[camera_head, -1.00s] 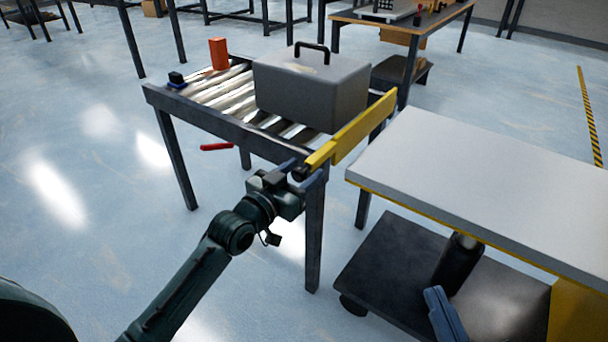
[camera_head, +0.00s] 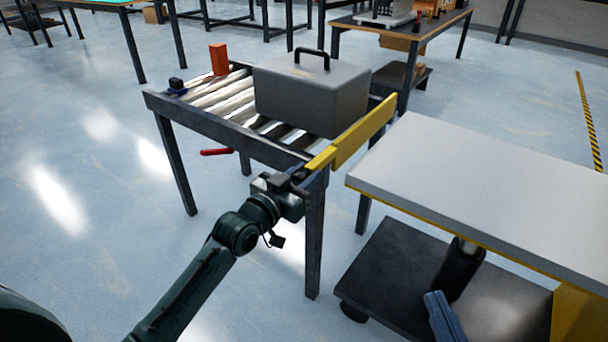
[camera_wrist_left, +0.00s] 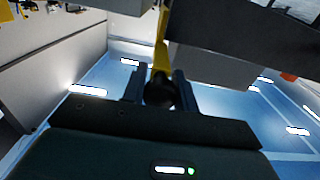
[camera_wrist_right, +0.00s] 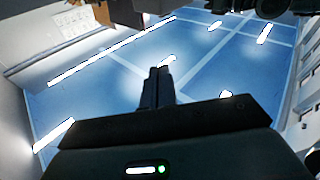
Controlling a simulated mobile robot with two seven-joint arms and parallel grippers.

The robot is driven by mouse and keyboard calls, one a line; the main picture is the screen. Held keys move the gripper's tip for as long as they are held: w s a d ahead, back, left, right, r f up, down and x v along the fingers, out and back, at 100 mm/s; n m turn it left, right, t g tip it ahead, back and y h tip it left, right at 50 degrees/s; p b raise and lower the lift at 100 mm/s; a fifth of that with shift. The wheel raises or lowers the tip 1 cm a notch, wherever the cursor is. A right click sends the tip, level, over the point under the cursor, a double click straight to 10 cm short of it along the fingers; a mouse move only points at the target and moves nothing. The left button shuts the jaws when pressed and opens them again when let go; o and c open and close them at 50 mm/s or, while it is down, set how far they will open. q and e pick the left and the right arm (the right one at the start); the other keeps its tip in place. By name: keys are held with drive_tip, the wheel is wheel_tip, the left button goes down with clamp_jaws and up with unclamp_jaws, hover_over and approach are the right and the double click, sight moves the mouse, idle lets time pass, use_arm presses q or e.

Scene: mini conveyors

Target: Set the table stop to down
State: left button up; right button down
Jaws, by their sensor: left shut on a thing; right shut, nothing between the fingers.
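The table stop is a yellow bar (camera_head: 352,138) across the right end of the roller table (camera_head: 225,128). It stands up above the table's top at that end. My left gripper (camera_head: 302,176) is at the bar's near end, by the table's front right corner. In the left wrist view, my left gripper (camera_wrist_left: 161,90) is shut on a dark round knob (camera_wrist_left: 159,93) with the yellow bar (camera_wrist_left: 160,52) right behind it. My right gripper (camera_wrist_right: 158,74) is shut and empty in the right wrist view, over open floor.
A grey case (camera_head: 312,92) with a black handle sits on the rollers close to the stop. An orange block (camera_head: 219,59) and a small dark device (camera_head: 177,84) are at the far left. A red handle (camera_head: 216,152) hangs below the table. A white-topped bench (camera_head: 490,190) stands close on the right.

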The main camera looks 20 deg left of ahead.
use_arm(q)
drive_tip(key=shift+f, duration=0.1)
clamp_jaws()
wheel_tip(320, 180, down, 7)
drive_tip(key=b, duration=0.1)
drive_tip(key=shift+r+b, duration=0.2)
drive_tip(key=shift+b, duration=0.1)
drive_tip(key=o, duration=1)
unclamp_jaws()
drive_tip(key=shift+r, duration=0.1)
drive_tip(key=shift+o, duration=0.2)
use_arm(e)
drive_tip(key=shift+a+f, duration=0.1)
drive_tip(key=shift+a, duration=0.05)
use_arm(q)
drive_tip(key=p+v, duration=0.4)
drive_tip(key=v, duration=0.9)
use_arm(e)
drive_tip(key=shift+s+d+f+h, duration=0.1)
drive_tip(key=shift+s+d+h, duration=0.1)
drive_tip(key=shift+d+h, duration=0.15)
